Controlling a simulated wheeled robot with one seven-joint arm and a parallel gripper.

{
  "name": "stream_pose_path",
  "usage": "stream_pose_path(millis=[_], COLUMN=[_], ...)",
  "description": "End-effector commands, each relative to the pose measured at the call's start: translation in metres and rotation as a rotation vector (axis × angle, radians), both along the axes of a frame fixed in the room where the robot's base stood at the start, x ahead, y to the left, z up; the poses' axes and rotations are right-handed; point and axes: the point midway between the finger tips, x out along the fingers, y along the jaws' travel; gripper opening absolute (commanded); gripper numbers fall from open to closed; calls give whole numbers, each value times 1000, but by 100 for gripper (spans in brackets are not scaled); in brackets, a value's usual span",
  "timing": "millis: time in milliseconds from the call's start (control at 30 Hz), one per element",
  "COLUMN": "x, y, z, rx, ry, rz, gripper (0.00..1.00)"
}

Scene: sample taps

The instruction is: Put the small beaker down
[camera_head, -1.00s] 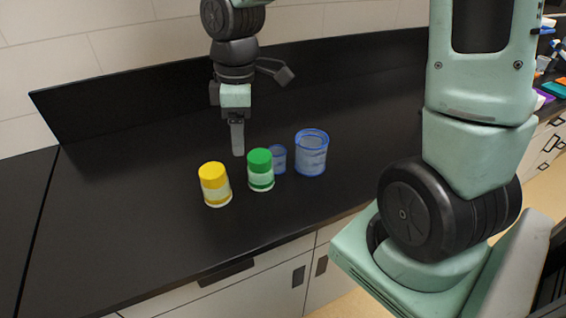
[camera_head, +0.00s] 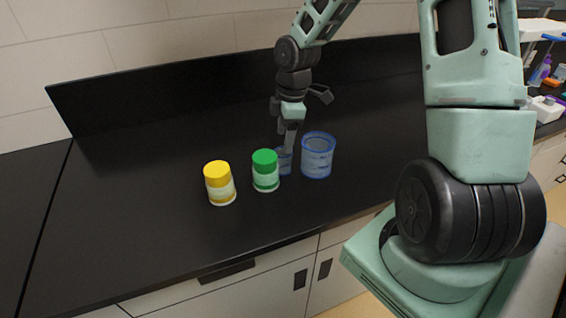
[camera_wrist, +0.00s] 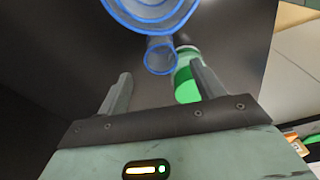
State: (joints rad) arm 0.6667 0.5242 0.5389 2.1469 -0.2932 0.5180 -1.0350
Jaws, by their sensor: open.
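The small beaker (camera_head: 286,165) is clear with blue edges and stands on the black bench. It is partly hidden by the green-capped jar (camera_head: 265,172) and by my finger. In the wrist view the small beaker (camera_wrist: 160,56) shows just beyond the gap between my fingertips. My gripper (camera_head: 290,147) is open, pointing down at the small beaker from above; in the wrist view the two fingers (camera_wrist: 161,77) are spread with nothing gripped between them. I cannot tell whether a finger touches the beaker.
A larger blue-edged beaker (camera_head: 318,157) stands close to the right of the small one; it also shows in the wrist view (camera_wrist: 150,10). The green-capped jar (camera_wrist: 186,82) is close by my right finger. A yellow-capped jar (camera_head: 219,184) stands left. The bench behind and left is clear.

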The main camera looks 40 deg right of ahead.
Motion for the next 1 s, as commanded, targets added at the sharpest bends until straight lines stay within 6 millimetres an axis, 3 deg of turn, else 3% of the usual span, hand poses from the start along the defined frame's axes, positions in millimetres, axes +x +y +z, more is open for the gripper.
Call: stream_pose_path(millis=[100,367,633,933,1000], x=[0,1,2,3,3], y=[3,5,9,9,9], z=[-18,-36,-73,-78,-78], rx=[1,2,2,1,1], ry=[4,3,4,0,0], rz=[1,1,0,0,-1], gripper=[67,67,67,67,51])
